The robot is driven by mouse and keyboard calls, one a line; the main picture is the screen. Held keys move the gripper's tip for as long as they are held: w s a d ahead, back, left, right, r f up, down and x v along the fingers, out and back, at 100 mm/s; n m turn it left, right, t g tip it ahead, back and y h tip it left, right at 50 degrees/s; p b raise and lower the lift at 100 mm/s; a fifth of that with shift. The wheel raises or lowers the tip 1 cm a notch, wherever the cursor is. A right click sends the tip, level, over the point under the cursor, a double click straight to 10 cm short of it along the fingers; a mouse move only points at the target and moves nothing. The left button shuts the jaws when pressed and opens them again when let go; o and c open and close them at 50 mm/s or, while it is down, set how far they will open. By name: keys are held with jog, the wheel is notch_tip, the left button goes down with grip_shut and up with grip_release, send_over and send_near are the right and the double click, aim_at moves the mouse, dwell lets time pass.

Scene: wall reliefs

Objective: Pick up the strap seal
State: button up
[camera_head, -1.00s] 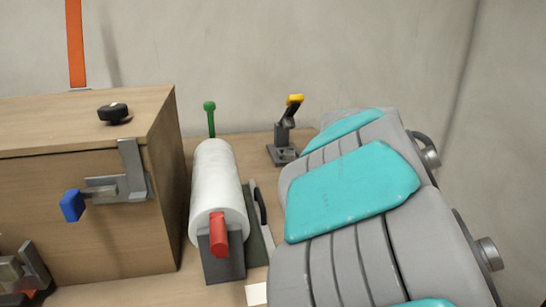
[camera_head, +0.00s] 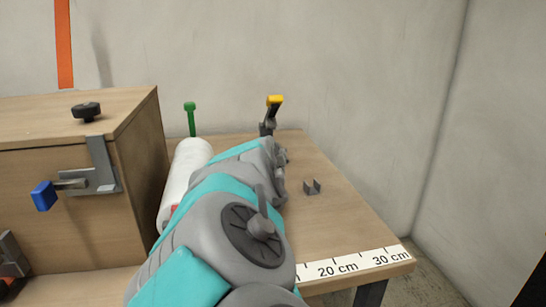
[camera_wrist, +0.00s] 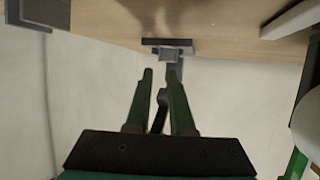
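A grey shape (camera_wrist: 35,12) at that view's upper left may be the seal; I cannot tell. In the head view my arm hides the gripper.
A wooden box (camera_head: 75,225) with a blue-handled latch (camera_head: 45,194) and a black knob (camera_head: 86,111) stands left. A white roll (camera_head: 180,175) with a green handle (camera_head: 190,120) lies beside it, partly hidden. A ruler strip (camera_head: 345,266) marks the front edge. Right table is clear.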

jog(key=shift+w, duration=0.1)
jog(key=shift+p+x, duration=0.5)
jog(key=shift+x, duration=3.3)
grip_shut()
